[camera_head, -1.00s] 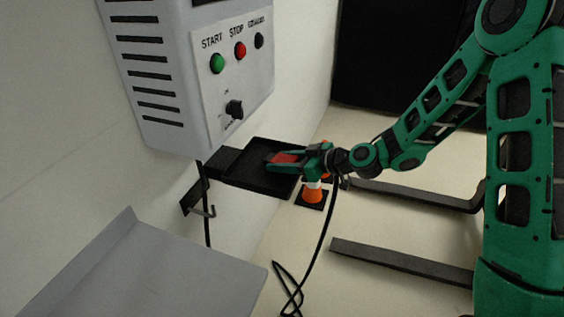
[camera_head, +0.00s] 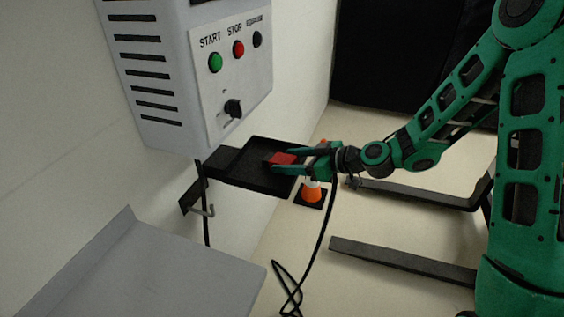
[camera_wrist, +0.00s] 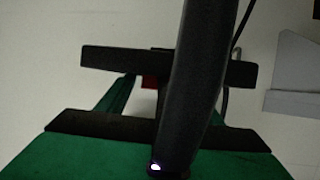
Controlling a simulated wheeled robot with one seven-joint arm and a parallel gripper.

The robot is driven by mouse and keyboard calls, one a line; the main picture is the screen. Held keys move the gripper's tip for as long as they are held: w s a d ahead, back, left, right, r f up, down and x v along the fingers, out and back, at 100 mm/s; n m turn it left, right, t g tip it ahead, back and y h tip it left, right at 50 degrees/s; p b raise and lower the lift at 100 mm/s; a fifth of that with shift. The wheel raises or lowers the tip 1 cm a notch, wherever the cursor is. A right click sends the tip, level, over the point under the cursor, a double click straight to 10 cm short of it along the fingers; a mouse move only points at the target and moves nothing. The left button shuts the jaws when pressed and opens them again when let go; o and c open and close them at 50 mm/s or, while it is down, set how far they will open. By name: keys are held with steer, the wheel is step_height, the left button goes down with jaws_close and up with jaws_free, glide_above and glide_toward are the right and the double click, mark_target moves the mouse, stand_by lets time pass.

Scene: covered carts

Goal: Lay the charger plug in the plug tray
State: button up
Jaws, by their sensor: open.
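The charger plug (camera_head: 281,158), a red block, lies at the right part of the black plug tray (camera_head: 246,175). My gripper (camera_head: 286,160) reaches over the tray's right edge. Its green fingers stand apart, one on each side of the plug, and are open. A black cable runs from the gripper area down to the floor. In the wrist view a bit of red (camera_wrist: 149,82) shows, largely hidden behind a thick dark shape crossing the middle. I cannot tell there whether the fingers touch the plug.
A grey control box (camera_head: 190,70) with START and STOP buttons hangs above the tray. A hook (camera_head: 204,210) sits below it on the wall. A grey panel (camera_head: 140,275) fills the lower left.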

steer(key=v, duration=0.7)
steer(key=shift+d+r, duration=0.25)
steer(key=shift+r, duration=0.15)
steer(key=s+d+f+m+g+h, duration=0.1)
steer(key=s+d+m+g+h, duration=0.2)
steer(key=s+d, duration=0.5)
steer(key=s+d+f+m+h, duration=0.1)
steer(key=s+d+m+h, duration=0.3)
steer(key=d, duration=0.8)
steer(key=s+d+r+m+g+h, duration=0.2)
steer(key=s+d+m, duration=0.3)
steer(key=s, duration=0.5)
steer(key=s+d+r+m+g+h, duration=0.2)
steer(key=s+d+m, duration=0.4)
steer(key=s, duration=0.4)
steer(key=shift+s+d+r, duration=0.15)
steer(key=shift+d+r, duration=0.6)
steer(key=shift+r, duration=0.05)
